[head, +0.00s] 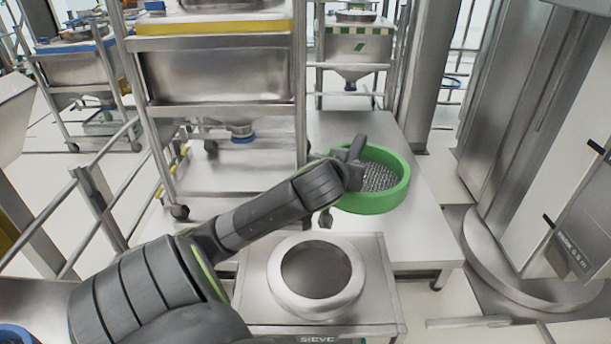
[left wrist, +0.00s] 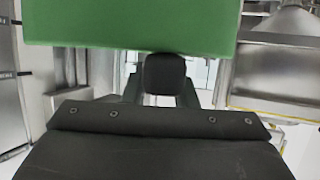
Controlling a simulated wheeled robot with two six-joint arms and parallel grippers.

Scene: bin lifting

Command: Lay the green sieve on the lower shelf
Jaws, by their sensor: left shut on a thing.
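The green sieve (head: 378,200) is a round green ring with a grey mesh inside, at the middle right of the head view. My left arm reaches in, and my left gripper (head: 354,162) is shut on the near-left side of its rim. In the left wrist view the sieve's green wall (left wrist: 130,25) fills the top, above my gripper (left wrist: 165,75). The sieve shows over a low steel table (head: 425,240); I cannot tell whether it touches it. I cannot tell which surface is the lower shelf. My right gripper is out of view.
A steel stand marked SIEVE (head: 380,300) with a round collar (head: 290,292) stands in front. A wheeled steel frame (head: 300,70) with a hopper is behind left. A large steel column machine (head: 500,170) stands at right. Railings (head: 95,200) run along the left.

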